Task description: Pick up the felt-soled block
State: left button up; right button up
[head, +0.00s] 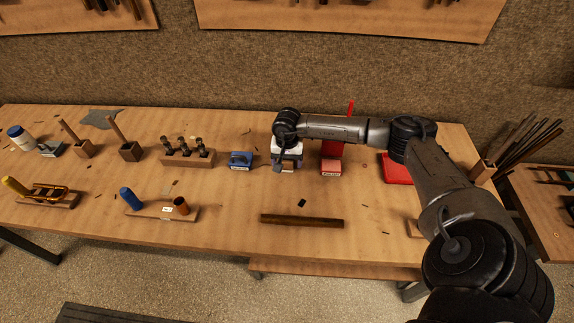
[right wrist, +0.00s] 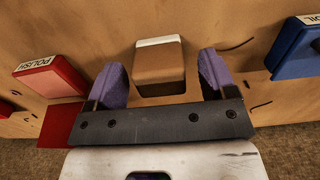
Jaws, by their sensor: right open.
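The felt-soled block (right wrist: 160,66) shows in the right wrist view as a brown block with a pale strip along its far edge. It rests on the bench top. My right gripper (right wrist: 162,78) is open, with one purple-padded finger on each side of the block and a visible gap at both sides. I cannot tell how far above the bench the fingertips are. In the head view my right gripper (head: 286,162) points down over the back middle of the bench and hides the block. My left gripper is not in view.
A red polish pad (right wrist: 52,80) lies left of the block in the right wrist view, and a blue oil pad (right wrist: 296,46) lies right. In the head view the blue pad (head: 240,160) and red pad (head: 331,168) flank my gripper. A dark bar (head: 302,220) lies in front.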

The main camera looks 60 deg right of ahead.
jog(key=shift+d, duration=0.1)
jog(key=shift+c, duration=0.5)
jog(key=c, duration=0.9)
jog(key=shift+r, duration=0.45)
notch_tip(320, 180, up, 4)
jog(key=shift+f+p, duration=0.2)
jog(key=shift+p, duration=0.3)
jog(key=s+d+r, duration=0.1)
jog(key=s+r, duration=0.2)
jog(key=s, duration=0.2)
jog(key=s+d+r+p, duration=0.1)
jog(key=s+r, duration=0.2)
jog(key=s, duration=0.3)
jog(key=shift+s+r, duration=0.2)
jog(key=shift+r, duration=0.05)
